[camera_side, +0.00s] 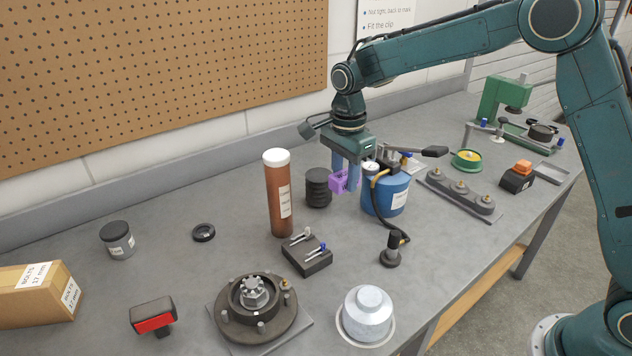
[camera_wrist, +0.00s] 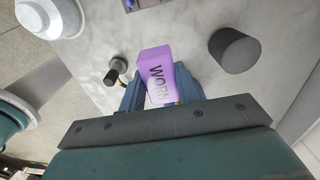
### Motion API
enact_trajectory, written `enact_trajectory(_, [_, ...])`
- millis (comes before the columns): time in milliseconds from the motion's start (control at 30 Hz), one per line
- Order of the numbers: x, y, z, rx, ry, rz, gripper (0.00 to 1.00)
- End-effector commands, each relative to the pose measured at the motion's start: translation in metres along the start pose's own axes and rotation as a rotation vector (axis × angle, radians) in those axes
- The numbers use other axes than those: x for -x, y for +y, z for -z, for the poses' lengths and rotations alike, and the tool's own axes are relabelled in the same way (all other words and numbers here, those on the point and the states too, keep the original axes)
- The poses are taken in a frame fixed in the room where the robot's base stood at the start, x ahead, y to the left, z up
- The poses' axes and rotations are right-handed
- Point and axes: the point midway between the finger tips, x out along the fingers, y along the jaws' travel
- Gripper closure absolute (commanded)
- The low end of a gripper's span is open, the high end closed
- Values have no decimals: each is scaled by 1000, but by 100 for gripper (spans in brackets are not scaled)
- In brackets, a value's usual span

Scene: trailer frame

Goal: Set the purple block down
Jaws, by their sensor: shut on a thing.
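The purple block (camera_side: 340,183) is held between the blue fingers of my gripper (camera_side: 345,178) in the side view. It is in the air above the grey bench, between a black ribbed cylinder and a blue canister. In the wrist view the purple block (camera_wrist: 158,75) shows the word WORN on its face, and my gripper (camera_wrist: 162,92) has a blue finger on each side of it. The gripper is shut on the block. Part of the block is hidden behind a finger in the side view.
The black ribbed cylinder (camera_side: 318,188) is close on the left, with a brown tube (camera_side: 277,195) beyond it. The blue canister (camera_side: 388,193) with a gauge and hose is close on the right. A black holder (camera_side: 307,255) stands in front. Bare bench (camera_side: 345,235) lies between them.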

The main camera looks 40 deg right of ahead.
Motion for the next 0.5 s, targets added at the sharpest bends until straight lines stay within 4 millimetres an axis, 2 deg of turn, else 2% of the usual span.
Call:
enact_trajectory(33, [-11, 1, 0, 0, 1, -5, 91])
enact_trajectory(300, [-62, 1, 0, 0, 1, -5, 91])
enact_trajectory(500, [-91, 0, 0, 0, 1, -2, 91])
